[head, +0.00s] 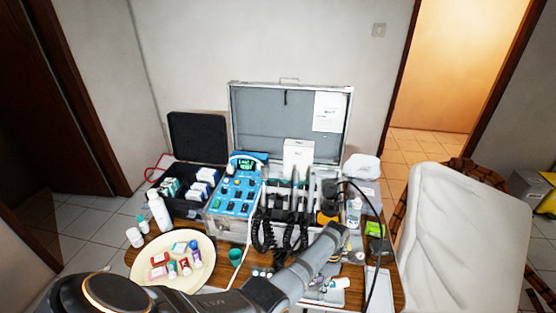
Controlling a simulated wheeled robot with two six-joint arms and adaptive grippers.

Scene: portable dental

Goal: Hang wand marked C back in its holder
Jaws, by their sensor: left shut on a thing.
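My left arm reaches in from the bottom left, and its gripper (329,205) is at the right end of the open metal case. The gripper is shut on a slim dark wand (329,187), which stands roughly upright among the fingers and is largely hidden by them. No letter is readable on it. Several other wands (297,195) stand in the holder row (282,214) inside the case, just left of my gripper. Black coiled cords (264,237) hang over the front of the case. Whether the held wand touches its holder cannot be told. My right gripper is not in view.
The blue control panel (236,197) fills the left of the case, with its lid (288,112) open behind. A black box of supplies (185,190) and a round cream tray (152,273) stand left. A black cable (378,215) loops down right, near a white chair (455,235).

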